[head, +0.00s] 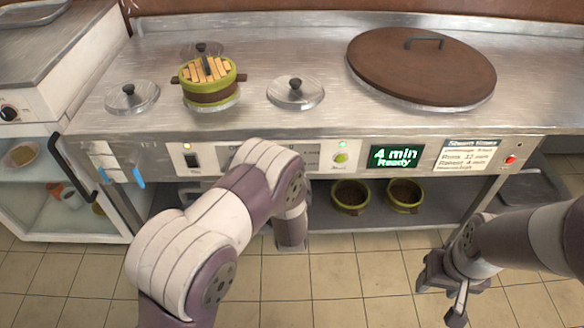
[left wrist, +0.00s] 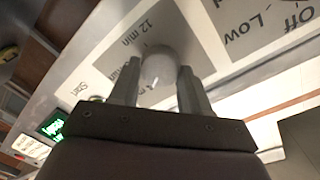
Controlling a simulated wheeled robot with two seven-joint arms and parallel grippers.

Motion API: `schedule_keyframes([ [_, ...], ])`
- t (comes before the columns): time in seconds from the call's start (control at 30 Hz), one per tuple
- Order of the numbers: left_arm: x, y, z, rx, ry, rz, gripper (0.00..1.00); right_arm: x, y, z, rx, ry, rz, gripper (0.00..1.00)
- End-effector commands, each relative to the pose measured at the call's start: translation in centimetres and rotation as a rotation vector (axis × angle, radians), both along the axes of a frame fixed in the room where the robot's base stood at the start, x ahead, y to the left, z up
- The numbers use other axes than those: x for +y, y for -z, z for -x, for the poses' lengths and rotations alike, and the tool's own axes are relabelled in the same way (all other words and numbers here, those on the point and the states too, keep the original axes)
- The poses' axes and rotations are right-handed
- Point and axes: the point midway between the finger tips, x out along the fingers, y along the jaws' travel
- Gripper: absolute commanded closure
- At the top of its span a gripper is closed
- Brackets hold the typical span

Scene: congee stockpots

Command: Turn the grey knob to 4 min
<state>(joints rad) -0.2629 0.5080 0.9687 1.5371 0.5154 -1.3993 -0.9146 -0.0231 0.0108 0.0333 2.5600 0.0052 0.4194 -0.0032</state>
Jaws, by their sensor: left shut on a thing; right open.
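In the left wrist view the grey knob (left wrist: 158,66) stands on the pale panel between the two fingers of my left gripper (left wrist: 158,88), which is shut on it. Labels "12 min" and "Start" show beside the knob; another label is partly hidden by a finger. In the head view my left arm hides the knob and the left gripper. The display (head: 396,156) reads "4 min Ready" in green. My right gripper (head: 452,290) is open and empty, low above the floor at the right.
A green button (head: 341,158) is left of the display, and a red button (head: 511,160) is at the panel's right. A green pot (head: 210,82), lids and a large brown lid (head: 422,68) are on the counter. Two bowls (head: 351,196) stand on the shelf below.

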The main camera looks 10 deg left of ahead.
Motion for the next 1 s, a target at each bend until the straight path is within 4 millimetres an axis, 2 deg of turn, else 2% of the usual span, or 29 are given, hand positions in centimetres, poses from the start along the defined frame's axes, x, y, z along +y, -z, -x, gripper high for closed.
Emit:
schedule_keyframes([
  [0.17,0.0,0.2,0.1,0.004,0.001,0.000,0.84,0.0,0.0,0.0,0.000,0.000,0.000,0.49],
  [0.2,0.0,0.2,0.1,0.004,0.001,0.000,0.44,0.0,0.0,0.0,0.000,0.000,0.000,0.49],
  [0.27,0.0,0.2,0.1,0.004,0.001,0.001,0.28,0.0,0.0,0.0,0.000,0.000,0.000,0.49],
  [0.53,0.0,0.0,0.1,0.002,0.001,0.002,0.28,0.0,0.0,0.0,0.000,0.000,0.000,0.49],
  [0.63,-0.3,-0.2,0.9,0.001,0.001,0.001,0.28,0.0,-0.4,0.0,0.000,0.000,0.000,0.49],
  [1.0,-2.6,-0.8,10.0,0.004,0.006,-0.001,0.28,0.0,-2.7,0.0,0.000,0.000,0.000,0.49],
])
